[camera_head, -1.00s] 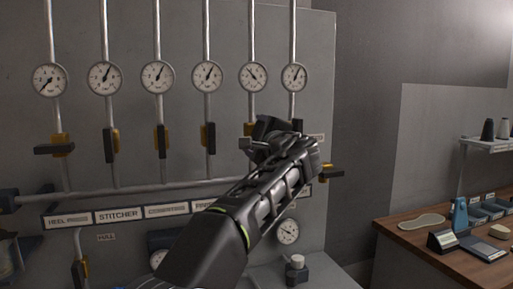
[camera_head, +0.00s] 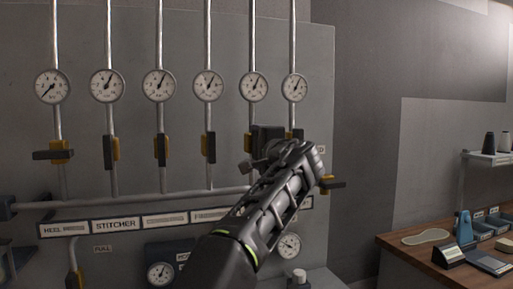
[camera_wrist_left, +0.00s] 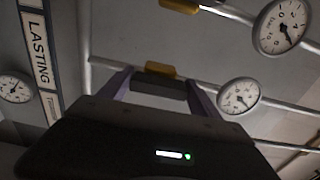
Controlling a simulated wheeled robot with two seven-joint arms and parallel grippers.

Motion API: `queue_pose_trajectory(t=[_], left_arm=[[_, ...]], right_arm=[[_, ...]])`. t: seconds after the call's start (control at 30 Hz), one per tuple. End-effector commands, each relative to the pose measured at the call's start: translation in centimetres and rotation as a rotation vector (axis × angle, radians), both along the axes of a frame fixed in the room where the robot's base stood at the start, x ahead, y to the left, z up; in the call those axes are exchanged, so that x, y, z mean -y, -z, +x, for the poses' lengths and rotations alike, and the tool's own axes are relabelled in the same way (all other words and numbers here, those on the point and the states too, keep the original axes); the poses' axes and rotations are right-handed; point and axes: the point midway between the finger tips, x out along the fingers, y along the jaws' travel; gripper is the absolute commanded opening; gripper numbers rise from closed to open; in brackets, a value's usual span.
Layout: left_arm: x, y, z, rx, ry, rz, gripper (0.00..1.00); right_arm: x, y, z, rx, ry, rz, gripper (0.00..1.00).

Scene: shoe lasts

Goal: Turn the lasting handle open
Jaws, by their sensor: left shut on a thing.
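My left gripper (camera_head: 264,140) is at the fifth valve from the left on the grey wall panel, and its arm hides much of that valve in the head view. A yellow part of the valve (camera_head: 248,142) shows beside the gripper. In the left wrist view, the dark handle (camera_wrist_left: 160,87) lies between the two fingers, in line with its pipe, with the yellow valve body (camera_wrist_left: 156,69) behind it. The gripper is shut on the handle. The LASTING label (camera_wrist_left: 38,48) shows at the left there. The gauge on this pipe (camera_head: 254,87) points up and right. My right gripper is not in view.
Neighbouring valves have upright black handles, such as the fourth (camera_head: 209,147); the far-left handle (camera_head: 54,154) is crosswise. Another valve (camera_head: 328,184) sits at the panel's right edge. A wooden bench (camera_head: 412,263) with small items stands at the right.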

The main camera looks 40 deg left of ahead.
Motion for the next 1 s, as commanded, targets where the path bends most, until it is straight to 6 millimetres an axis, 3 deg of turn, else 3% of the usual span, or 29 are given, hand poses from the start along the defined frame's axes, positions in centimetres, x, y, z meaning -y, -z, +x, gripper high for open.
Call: queue_pose_trajectory(t=[0.13, 0.17, 0.4, 0.77, 1.0], left_arm=[[0.0, 0.1, 0.0, 0.001, 0.001, -0.004, 0.32], [0.0, 0.1, 0.0, 0.001, 0.001, -0.004, 0.75], [0.0, 0.1, 0.0, 0.001, 0.000, -0.003, 0.95], [0.5, 0.1, -0.3, 0.001, 0.001, -0.002, 0.95], [3.3, 0.4, -2.1, 0.004, 0.005, -0.004, 0.95]], right_arm=[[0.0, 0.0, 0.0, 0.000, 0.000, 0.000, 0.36], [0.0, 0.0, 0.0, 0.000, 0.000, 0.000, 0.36], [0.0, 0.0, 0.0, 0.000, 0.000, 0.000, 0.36], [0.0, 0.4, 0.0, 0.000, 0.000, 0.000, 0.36], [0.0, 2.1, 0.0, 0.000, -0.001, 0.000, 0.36]])
